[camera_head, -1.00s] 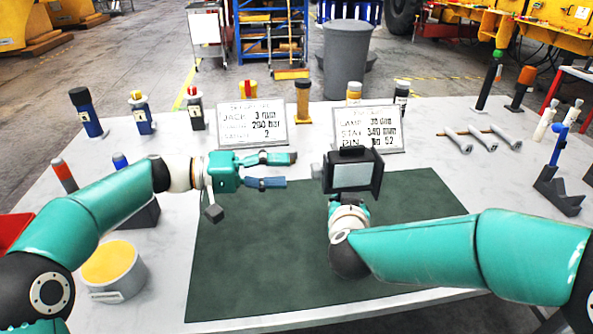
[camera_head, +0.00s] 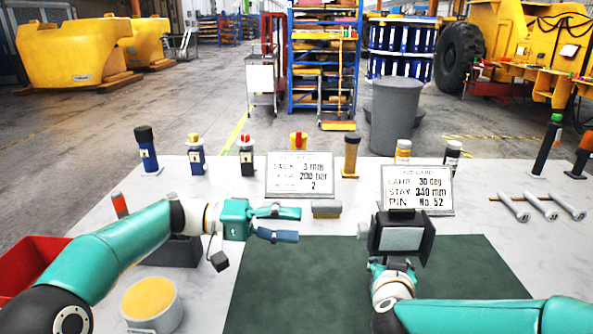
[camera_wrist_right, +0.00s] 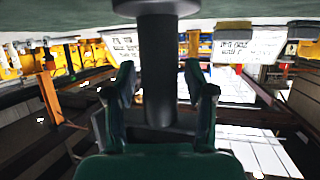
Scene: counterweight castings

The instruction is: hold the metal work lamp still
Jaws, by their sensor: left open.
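The metal work lamp (camera_head: 402,238) shows in the head view as a black-framed box with a grey panel, upright at the back edge of the green mat. My right gripper (camera_wrist_right: 160,85) has its fingers on both sides of the lamp's dark post (camera_wrist_right: 159,55) in the right wrist view. The exact finger contact is hard to see.
Two sign boards (camera_head: 300,175) (camera_head: 418,188) stand behind the grippers. Several bottle-like items line the table's (camera_head: 90,225) back. A yellow-topped tub (camera_head: 150,303) and a red bin (camera_head: 30,268) are at the left. Grey rods (camera_head: 540,207) lie at the right.

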